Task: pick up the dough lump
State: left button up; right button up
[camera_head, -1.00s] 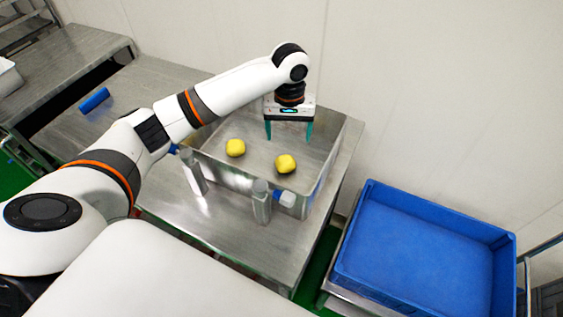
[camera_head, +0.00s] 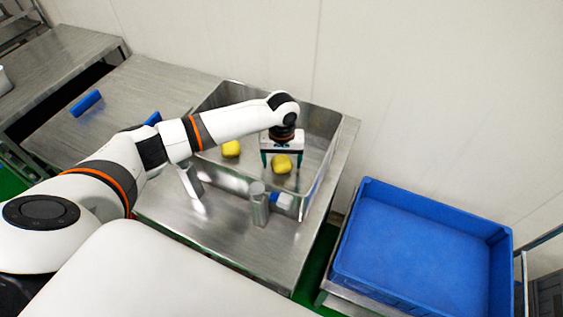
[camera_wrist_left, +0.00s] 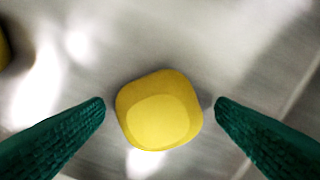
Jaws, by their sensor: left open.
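Two yellow dough lumps lie in the metal tray (camera_head: 322,172). The right dough lump (camera_head: 281,164) is below my left gripper (camera_head: 281,168); the left dough lump (camera_head: 231,149) lies apart, partly under my arm. In the left wrist view the near lump (camera_wrist_left: 160,110) sits between the two green fingertips (camera_wrist_left: 160,103), with a gap on both sides. My left gripper is open and points down into the tray. A corner of the other lump (camera_wrist_left: 3,45) shows at the left edge. My right gripper is out of view.
The tray's walls surround the lumps on a steel table (camera_head: 230,235). A metal cylinder (camera_head: 259,203) stands by the tray's near wall. A blue crate (camera_head: 355,262) is at the right. A blue roller-like object (camera_head: 86,103) lies on the left table.

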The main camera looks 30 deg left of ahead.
pick_arm(q)
jog(key=shift+f, duration=0.45)
jog(key=shift+c, duration=0.6)
jog(key=shift+r, duration=0.1)
jog(key=c, duration=0.9)
jog(key=shift+c, duration=0.2)
